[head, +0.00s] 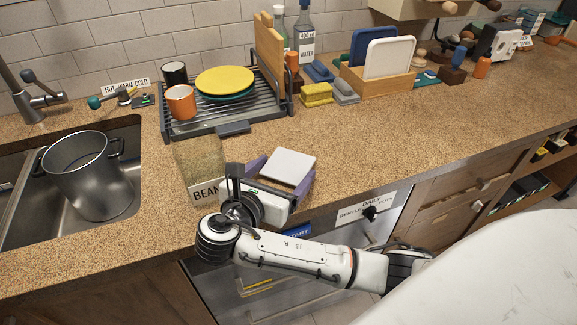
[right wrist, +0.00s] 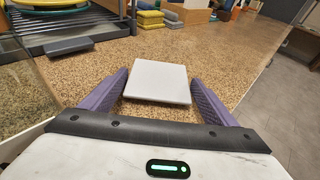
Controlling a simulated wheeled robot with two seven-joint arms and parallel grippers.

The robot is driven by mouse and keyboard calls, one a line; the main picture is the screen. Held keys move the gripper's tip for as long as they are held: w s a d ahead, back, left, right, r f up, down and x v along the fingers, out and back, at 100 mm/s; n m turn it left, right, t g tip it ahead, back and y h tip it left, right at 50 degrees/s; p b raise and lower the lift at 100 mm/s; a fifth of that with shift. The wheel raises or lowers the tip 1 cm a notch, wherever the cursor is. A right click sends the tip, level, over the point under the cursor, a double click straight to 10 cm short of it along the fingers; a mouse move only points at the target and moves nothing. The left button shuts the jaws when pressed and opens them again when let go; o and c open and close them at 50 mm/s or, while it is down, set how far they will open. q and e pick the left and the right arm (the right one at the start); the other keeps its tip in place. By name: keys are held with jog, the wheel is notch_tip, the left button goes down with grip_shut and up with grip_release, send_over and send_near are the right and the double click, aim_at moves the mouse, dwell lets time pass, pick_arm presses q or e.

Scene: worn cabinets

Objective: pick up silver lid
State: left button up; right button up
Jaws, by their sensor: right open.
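The silver lid, a flat pale grey square (head: 290,163), is at the counter's front edge, just right of the clear container labelled BEANS (head: 205,190). My right gripper (head: 287,170) is open, with its two purple fingers on either side of the lid. In the right wrist view the lid (right wrist: 158,80) sits between the open fingers (right wrist: 158,88), close to both; I cannot tell whether either finger touches it. My left gripper is not in view.
The worn speckled counter (head: 400,125) is clear behind and right of the lid. A dish rack (head: 220,125) with plates and mugs stands behind. A sink with a metal pot (head: 80,175) is at left. Sponges (head: 316,95) and a wooden board holder (head: 375,85) stand farther back.

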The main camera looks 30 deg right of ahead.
aim_at(285, 170)
jog(key=shift+w+d+f, duration=0.2)
jog(key=shift+w+d, duration=0.2)
jog(key=shift+d, duration=0.1)
jog(key=c, duration=0.8)
jog(key=shift+r, duration=0.15)
notch_tip(285, 170, up, 18)
